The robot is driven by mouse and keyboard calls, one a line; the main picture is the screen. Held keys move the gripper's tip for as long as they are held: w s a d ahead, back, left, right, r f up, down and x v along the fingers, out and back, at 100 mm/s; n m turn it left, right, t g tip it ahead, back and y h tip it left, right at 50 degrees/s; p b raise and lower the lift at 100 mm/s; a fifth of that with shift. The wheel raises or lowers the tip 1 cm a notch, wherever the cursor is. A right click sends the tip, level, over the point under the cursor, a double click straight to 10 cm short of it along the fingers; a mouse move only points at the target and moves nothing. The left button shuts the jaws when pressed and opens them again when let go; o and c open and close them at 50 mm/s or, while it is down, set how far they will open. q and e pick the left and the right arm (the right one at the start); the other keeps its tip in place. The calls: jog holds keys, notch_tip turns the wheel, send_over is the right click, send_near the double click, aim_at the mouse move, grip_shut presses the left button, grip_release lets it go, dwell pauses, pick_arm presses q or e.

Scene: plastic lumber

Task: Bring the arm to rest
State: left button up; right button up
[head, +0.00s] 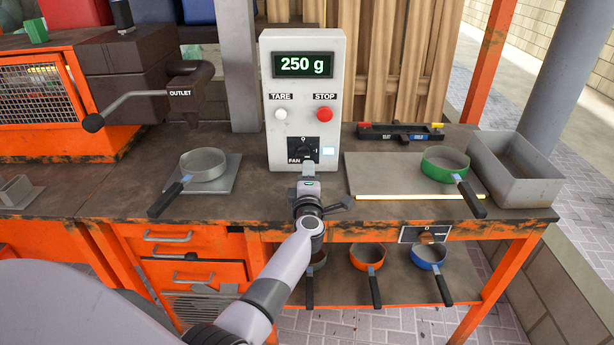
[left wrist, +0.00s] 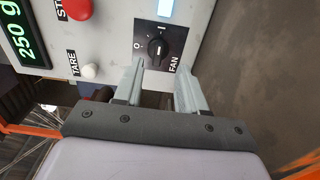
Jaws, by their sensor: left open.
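My left arm (head: 280,268) reaches up from the lower left in the head view. My left gripper (head: 308,166) is at the front of the white control box (head: 335,90), just below the black FAN knob (head: 309,144). In the left wrist view the two fingers (left wrist: 158,85) are apart and empty, pointing at the FAN knob (left wrist: 156,48) with a small gap that I cannot measure. The knob's white marker points toward the side marked with a line. My right gripper is not in view.
The box shows 250 g above a TARE button (head: 281,114) and a red STOP button (head: 324,114). A grey pan (head: 203,165) stands on a scale plate at left. A green pan (head: 445,163) and a grey bin (head: 515,170) stand at right.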

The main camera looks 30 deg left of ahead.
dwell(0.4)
pick_arm(q)
jog(key=shift+d+m+t, duration=0.25)
jog(key=shift+m+t, duration=0.05)
jog(key=shift+m, duration=0.1)
jog(key=s+d+f+m+g+h, duration=0.2)
jog(key=s+d+f+m+h, duration=0.1)
jog(key=s+d+m+h, duration=0.6)
jog(key=s+d+f+m+g+h, duration=0.2)
jog(key=s+d+m+h, duration=0.4)
jog(key=m, duration=0.5)
jog(key=s+a+f+m+g+y, duration=0.1)
jog(key=s+a+m+g+y, duration=0.2)
jog(key=s, duration=1)
jog(key=s+f+m+g+y, duration=0.25)
jog(key=s+g, duration=0.25)
jog(key=s, duration=0.8)
jog(key=w+d+f+t+h, duration=0.2)
jog(key=w+f+t, duration=0.4)
jog(key=f, duration=0.2)
jog(key=shift+w+d+f, duration=0.15)
jog(key=shift+w+d, duration=0.2)
jog(key=shift+t, duration=0.3)
